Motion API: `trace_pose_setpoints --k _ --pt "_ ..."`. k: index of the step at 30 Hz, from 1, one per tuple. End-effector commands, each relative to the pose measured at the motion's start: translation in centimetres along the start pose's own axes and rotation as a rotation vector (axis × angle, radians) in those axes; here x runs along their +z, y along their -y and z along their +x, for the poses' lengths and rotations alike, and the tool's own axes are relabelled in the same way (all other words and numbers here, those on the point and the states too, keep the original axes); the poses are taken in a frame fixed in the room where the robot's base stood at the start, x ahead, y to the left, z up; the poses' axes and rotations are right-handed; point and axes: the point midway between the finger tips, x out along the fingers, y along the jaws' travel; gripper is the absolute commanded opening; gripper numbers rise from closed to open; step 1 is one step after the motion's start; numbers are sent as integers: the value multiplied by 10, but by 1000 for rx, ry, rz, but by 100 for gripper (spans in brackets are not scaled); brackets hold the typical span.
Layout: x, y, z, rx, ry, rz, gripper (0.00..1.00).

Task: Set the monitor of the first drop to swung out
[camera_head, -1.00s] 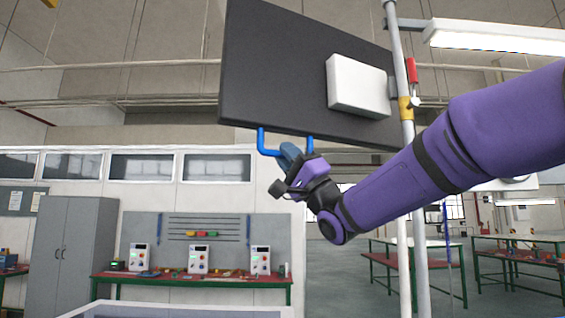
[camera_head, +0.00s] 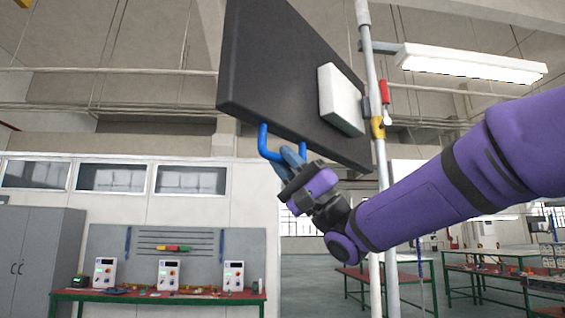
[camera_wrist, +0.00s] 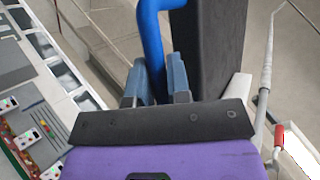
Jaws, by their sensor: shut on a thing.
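The monitor (camera_head: 275,75) is a large dark panel with a white box (camera_head: 341,100) on its back, mounted on a pale vertical pole (camera_head: 371,70). It is turned at an angle, its left edge nearer to me. A blue U-shaped handle (camera_head: 265,143) hangs from its lower edge. My gripper (camera_head: 291,157) is shut on this handle, below the monitor. In the wrist view the two blue-grey fingers (camera_wrist: 157,82) stand on both sides of the blue handle (camera_wrist: 152,35), with the dark panel (camera_wrist: 222,50) just to the right.
A red lever (camera_head: 384,91) and a yellow collar (camera_head: 377,127) sit on the pole. A lamp (camera_head: 470,65) hangs at upper right. A bench (camera_head: 160,297) with control boxes stands at the far wall, beside a grey cabinet (camera_head: 35,260). Open air surrounds the monitor's left side.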

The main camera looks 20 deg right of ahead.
Motion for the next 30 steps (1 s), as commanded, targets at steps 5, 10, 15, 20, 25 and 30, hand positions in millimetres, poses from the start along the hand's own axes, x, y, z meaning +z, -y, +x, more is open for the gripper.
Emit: trace_pose_setpoints --k 5,10,15,20,25,30 --pt "2 0 -2 -1 2 4 24" --pt "1 0 -1 -1 2 3 42" --pt "1 0 -1 -1 1 1 42" --pt "0 0 -10 -1 0 0 42" --pt "0 0 -38 1 -1 2 42" --pt "0 0 -71 1 -1 2 42"
